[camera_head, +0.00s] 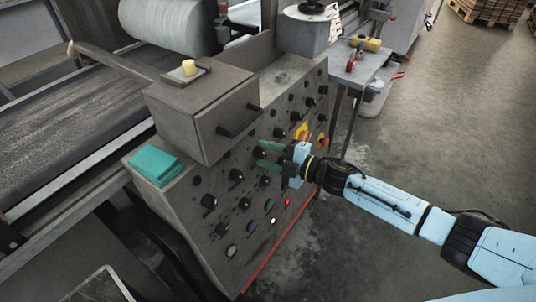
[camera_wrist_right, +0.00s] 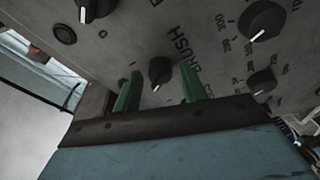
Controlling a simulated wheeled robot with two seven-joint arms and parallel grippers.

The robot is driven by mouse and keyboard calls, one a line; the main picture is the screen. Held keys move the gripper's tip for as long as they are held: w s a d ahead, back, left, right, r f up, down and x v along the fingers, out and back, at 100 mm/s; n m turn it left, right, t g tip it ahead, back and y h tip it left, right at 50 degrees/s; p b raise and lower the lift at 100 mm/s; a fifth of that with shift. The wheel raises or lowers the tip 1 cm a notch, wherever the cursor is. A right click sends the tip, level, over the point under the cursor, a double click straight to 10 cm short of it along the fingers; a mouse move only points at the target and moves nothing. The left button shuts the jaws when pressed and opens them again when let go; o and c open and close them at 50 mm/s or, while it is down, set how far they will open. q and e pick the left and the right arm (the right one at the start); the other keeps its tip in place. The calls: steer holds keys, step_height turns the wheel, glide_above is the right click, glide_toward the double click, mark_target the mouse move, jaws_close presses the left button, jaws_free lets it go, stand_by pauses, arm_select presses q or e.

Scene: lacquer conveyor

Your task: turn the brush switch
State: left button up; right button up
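The brush switch is a black knob (camera_wrist_right: 160,72) with a white pointer line, beside the printed word BRUSH in the right wrist view. It sits on the grey sloped control panel (camera_head: 225,190). My right gripper (camera_wrist_right: 156,88) is open, its two green fingers on either side of the knob, with a gap to it on each side as seen there. I cannot tell how deep the fingers reach around it. In the head view the right gripper (camera_head: 263,152) is at the panel's middle, its fingers partly hiding the knobs there. My left gripper is not in view.
More knobs stand close by, including a large one (camera_wrist_right: 262,20) and a smaller one (camera_wrist_right: 261,83). A grey box (camera_head: 205,115) with a handle projects above the panel. Open floor (camera_head: 440,130) lies to the right.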

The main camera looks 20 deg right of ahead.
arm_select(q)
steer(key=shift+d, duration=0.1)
arm_select(e)
steer(key=shift+o, duration=0.4)
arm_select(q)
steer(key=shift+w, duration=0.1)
arm_select(e)
steer(key=shift+s+d, duration=0.2)
steer(key=shift+d, duration=0.05)
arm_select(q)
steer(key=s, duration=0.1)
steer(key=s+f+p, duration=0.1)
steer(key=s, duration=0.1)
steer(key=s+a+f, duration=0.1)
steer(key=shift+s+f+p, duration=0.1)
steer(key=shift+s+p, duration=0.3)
arm_select(e)
steer(key=v, duration=1.2)
steer(key=shift+s+d, duration=0.25)
steer(key=shift+d, duration=0.05)
